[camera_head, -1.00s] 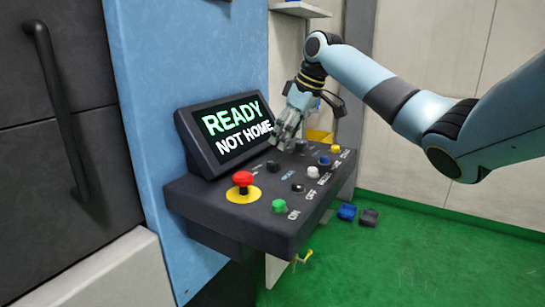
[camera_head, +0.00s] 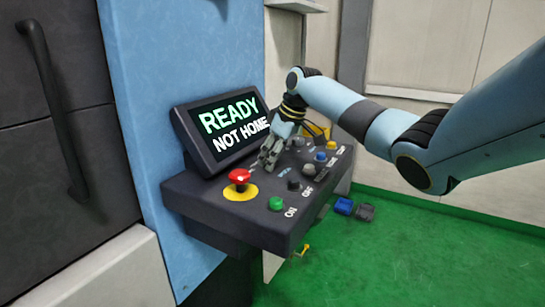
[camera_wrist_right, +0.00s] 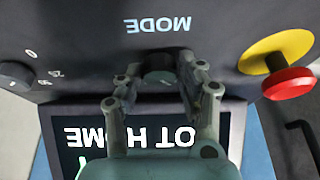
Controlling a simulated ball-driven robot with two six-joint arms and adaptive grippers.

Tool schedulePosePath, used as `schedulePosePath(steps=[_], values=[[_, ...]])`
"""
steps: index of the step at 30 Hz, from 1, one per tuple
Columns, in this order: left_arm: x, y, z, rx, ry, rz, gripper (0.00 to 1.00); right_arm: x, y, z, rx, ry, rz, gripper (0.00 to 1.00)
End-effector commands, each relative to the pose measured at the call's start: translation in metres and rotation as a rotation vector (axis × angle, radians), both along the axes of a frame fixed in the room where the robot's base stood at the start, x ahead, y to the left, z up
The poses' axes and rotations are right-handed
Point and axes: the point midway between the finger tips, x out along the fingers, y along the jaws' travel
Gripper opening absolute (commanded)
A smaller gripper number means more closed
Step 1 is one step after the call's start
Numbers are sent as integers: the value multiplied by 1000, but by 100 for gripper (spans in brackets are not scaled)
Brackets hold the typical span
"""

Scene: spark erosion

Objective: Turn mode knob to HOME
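The mode knob (camera_wrist_right: 158,70) is a dark round knob beside the upside-down MODE label (camera_wrist_right: 158,26) in the right wrist view. My right gripper (camera_wrist_right: 160,66) has one finger on each side of it; the fingers look apart, with the knob between them, and I cannot tell whether either touches it. The screen (camera_head: 228,122) reads READY, NOT HOME. The knob's pointer direction is not clear. My left gripper is not in view.
The dark control panel (camera_head: 225,212) carries a red emergency button (camera_head: 239,176) on a yellow disc, a green button (camera_head: 276,203) and several other buttons. Another knob (camera_wrist_right: 14,76) sits at the left in the wrist view. Blue and dark objects lie on the green floor.

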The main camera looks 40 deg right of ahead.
Motion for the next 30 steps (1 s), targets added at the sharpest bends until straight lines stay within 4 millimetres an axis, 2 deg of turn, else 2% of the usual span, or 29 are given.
schedulePosePath(steps=[1,6,7,12,17,30], values=[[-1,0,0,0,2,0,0,0,0,0,0,0,0,30],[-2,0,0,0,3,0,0,0,0,0,0,0,0,8],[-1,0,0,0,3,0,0,0,0,0,0,0,0,6],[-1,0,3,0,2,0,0,0,0,1,0,0,-11,6],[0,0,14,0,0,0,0,0,1,3,1,0,-57,6],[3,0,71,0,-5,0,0,0,4,6,3,0,-386,6]])
